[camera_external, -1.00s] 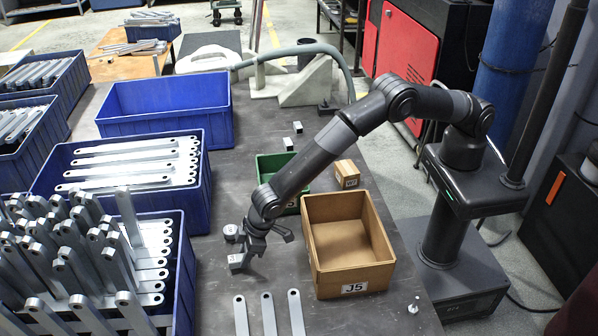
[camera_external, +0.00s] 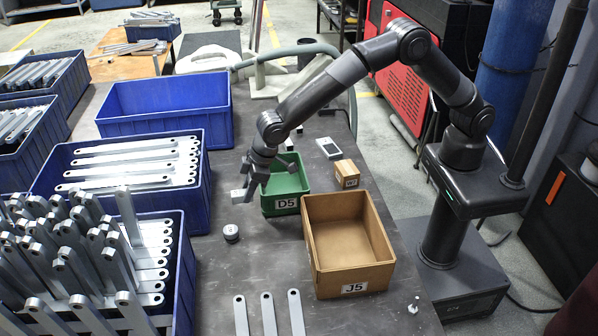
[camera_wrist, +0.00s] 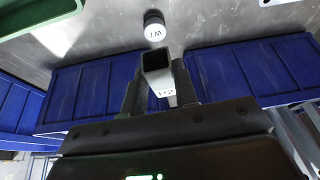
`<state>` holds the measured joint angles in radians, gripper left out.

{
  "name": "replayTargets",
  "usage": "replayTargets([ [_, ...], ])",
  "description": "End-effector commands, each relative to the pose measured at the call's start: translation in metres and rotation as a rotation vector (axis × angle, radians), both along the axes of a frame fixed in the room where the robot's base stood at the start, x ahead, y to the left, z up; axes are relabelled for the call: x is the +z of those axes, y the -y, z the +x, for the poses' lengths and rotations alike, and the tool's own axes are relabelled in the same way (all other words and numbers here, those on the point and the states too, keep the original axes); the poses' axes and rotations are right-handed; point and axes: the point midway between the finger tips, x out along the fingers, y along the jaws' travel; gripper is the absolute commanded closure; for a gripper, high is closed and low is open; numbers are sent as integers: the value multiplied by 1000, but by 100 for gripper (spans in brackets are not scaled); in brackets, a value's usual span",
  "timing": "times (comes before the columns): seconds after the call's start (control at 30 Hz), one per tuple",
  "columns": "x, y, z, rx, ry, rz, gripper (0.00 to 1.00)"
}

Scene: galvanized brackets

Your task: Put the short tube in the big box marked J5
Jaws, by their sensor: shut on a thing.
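My gripper (camera_external: 250,188) is shut on a short square metal tube (camera_external: 238,195) and holds it above the table, to the left of the green bin. In the wrist view the tube (camera_wrist: 157,72) sits between the two fingers with its hollow end showing and a small label that seems to read P2. The big box marked J5 (camera_external: 352,276) is an open tan box on the table, to the right of and nearer than my gripper. Its visible inside is empty.
A green bin marked D5 (camera_external: 284,204) and a small tan box (camera_external: 347,174) stand behind the J5 box. A round weight (camera_external: 231,233) stands on the table below my gripper. Flat bars (camera_external: 268,315) lie in front. Blue crates (camera_external: 205,185) line the left.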

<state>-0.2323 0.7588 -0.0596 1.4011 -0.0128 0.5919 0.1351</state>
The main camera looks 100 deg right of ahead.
Motion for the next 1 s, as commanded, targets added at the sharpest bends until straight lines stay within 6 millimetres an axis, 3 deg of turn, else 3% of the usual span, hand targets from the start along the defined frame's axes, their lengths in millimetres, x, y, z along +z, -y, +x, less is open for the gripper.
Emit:
replayTargets([
  [0.27, -2, -42, -43, 7, -4, -23, 97],
  [0.6, -1, -91, -131, -9, 0, -41, 97],
  [1.0, -1, -114, -236, -50, 3, -17, 97],
])
